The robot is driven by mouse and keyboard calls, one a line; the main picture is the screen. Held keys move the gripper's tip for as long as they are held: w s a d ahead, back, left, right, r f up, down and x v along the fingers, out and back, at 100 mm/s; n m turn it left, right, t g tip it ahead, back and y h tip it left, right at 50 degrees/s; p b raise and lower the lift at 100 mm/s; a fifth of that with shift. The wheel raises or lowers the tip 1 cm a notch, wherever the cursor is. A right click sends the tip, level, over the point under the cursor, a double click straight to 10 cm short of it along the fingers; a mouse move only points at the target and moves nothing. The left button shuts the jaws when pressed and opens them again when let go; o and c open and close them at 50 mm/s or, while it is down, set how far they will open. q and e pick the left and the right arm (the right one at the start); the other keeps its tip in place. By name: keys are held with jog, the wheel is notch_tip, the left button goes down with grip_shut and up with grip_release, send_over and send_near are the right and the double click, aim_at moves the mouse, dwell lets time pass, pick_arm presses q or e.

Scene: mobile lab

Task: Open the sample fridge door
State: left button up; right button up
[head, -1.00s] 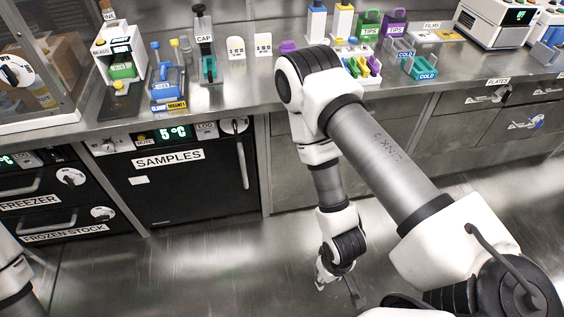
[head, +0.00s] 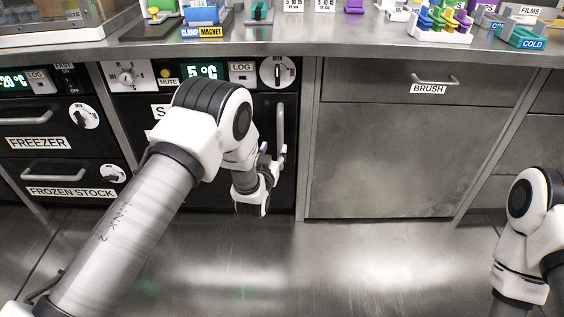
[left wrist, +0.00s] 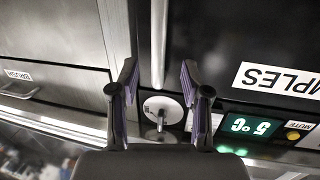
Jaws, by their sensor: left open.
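The black sample fridge door (head: 263,113) is in the head view, left of centre, and looks shut. My left arm hides most of it and its label. Its upright grey handle (head: 281,128) is on the door's right side. My left gripper (head: 272,158) is open near the handle's lower part. In the left wrist view, which is upside down, the handle (left wrist: 158,45) lines up between the two spread fingers (left wrist: 158,80). I cannot tell whether the fingers reach around it. A white round dial (head: 277,72) sits above the handle. My right gripper is out of view.
The freezer (head: 38,142) and frozen stock drawer (head: 70,190) are left of the fridge. A brush drawer (head: 385,90) is to the right. The counter (head: 330,48) above holds lab items. The floor (head: 340,265) in front is clear.

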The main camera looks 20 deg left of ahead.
aim_at(279, 133)
pick_arm(q)
jog(key=shift+t, duration=0.4)
jog(key=w+b, duration=0.1)
jog(key=w, duration=0.2)
jog(key=w+b, duration=0.1)
jog(key=w, duration=0.2)
jog(key=w+r+b, duration=0.1)
jog(key=w, duration=0.2)
jog(key=shift+a, duration=0.25)
grip_shut()
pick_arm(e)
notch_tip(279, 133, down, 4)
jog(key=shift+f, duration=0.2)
